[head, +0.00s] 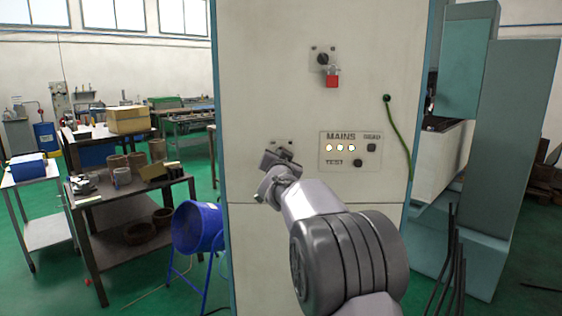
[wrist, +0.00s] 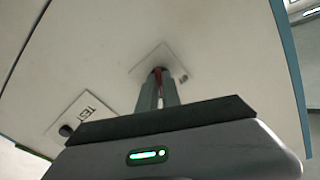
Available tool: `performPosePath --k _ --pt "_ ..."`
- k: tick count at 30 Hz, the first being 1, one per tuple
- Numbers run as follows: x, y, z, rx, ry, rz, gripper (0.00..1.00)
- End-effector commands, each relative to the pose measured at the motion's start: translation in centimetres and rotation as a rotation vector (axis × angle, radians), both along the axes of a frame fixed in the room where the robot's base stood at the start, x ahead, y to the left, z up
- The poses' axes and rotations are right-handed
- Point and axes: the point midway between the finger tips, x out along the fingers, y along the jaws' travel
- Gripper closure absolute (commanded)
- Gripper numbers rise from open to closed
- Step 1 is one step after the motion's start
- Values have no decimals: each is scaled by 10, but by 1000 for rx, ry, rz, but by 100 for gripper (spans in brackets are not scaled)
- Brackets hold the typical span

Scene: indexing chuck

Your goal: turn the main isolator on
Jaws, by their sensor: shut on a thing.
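A tall cream cabinet (head: 270,60) fills the middle of the head view. My gripper (head: 279,158) is at a small switch plate (head: 287,142) on its front, at the left. In the wrist view the fingers (wrist: 159,92) are shut on a red switch handle (wrist: 158,72) in the middle of that plate. The fingers hide most of the handle, so I cannot tell its angle. Higher up, a black rotary knob (head: 322,59) sits on another plate, with a red padlock (head: 332,79) hanging below it. No label naming the isolator is readable on either plate.
Right of my gripper is a panel marked MAINS DEAD and TEST (head: 340,136), with three lit lamps and dark buttons. A green cable (head: 399,130) hangs at the cabinet's right.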

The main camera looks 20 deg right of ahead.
Motion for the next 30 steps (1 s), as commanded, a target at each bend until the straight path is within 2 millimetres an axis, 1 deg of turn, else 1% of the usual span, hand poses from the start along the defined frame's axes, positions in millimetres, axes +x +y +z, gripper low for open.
performPosePath --k 9,22,23,24,26,30 --pt "0 0 -1 68 -30 1 100" --pt "0 0 -1 75 -33 1 100" --pt "0 0 -1 75 -33 1 88" --pt "0 0 0 75 -33 1 80" --pt "0 0 0 74 -33 0 70" --pt "0 0 0 74 -33 0 70"
